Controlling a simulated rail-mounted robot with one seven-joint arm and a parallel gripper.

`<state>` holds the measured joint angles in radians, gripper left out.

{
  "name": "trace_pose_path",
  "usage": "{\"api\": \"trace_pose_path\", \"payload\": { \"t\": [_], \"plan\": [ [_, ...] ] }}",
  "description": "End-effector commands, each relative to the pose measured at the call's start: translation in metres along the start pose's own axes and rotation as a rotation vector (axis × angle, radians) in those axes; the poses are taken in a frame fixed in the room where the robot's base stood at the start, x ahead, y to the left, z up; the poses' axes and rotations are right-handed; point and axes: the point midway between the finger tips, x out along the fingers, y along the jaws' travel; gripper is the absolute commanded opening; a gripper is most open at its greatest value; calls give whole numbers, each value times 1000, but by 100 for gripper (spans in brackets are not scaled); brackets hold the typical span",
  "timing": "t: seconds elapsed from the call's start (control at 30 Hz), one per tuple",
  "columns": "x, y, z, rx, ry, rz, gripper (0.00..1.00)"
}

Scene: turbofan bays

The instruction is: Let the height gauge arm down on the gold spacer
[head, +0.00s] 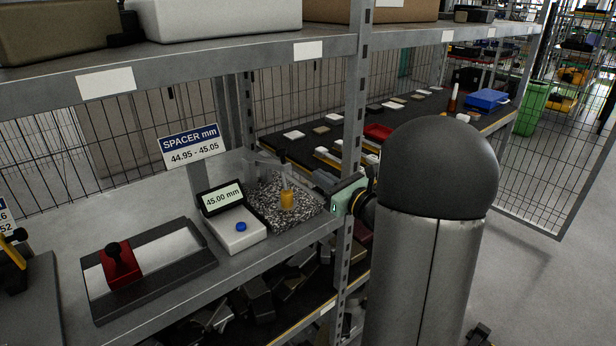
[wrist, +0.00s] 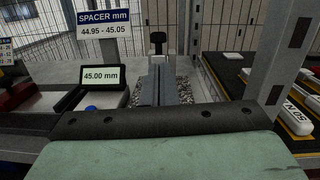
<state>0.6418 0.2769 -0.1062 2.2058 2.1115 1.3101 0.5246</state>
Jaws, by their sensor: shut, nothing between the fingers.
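The gold spacer (head: 287,199) stands upright on the speckled granite plate (head: 262,212) of the height gauge. The gauge's grey arm (head: 266,168) lies above it, with a dark knob that also shows in the wrist view (wrist: 158,40). The picture is too small to tell whether the arm touches the spacer. The gauge display (head: 222,197) reads 45.00 mm, also in the wrist view (wrist: 101,76). My gripper (head: 314,175) is shut and empty, at the right of the gauge near the knob; its fingers show in the wrist view (wrist: 160,65). The spacer is hidden there.
A sign (head: 193,145) reads SPACER mm 44.95 - 45.05. A blue button (head: 241,227) is on the display box. A tray (head: 185,254) with a red block (head: 121,265) lies left. A shelf post (head: 354,120) stands close to my gripper, and an upper shelf spans above.

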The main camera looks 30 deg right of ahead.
Motion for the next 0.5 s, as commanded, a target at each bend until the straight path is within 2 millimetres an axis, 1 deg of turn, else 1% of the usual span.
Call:
{"api": "trace_pose_path", "payload": {
  "t": [0.03,0.13,0.37,0.43,0.47,0.5],
  "plan": [
    [-7,0,1,-2,0,-2,0],
    [-15,0,2,0,-1,-1,0],
    [-18,1,4,-1,1,4,0],
    [-16,10,4,-14,11,29,0],
    [-14,17,4,-26,21,53,0],
    [-12,31,2,-49,40,95,0]
  ]
}}
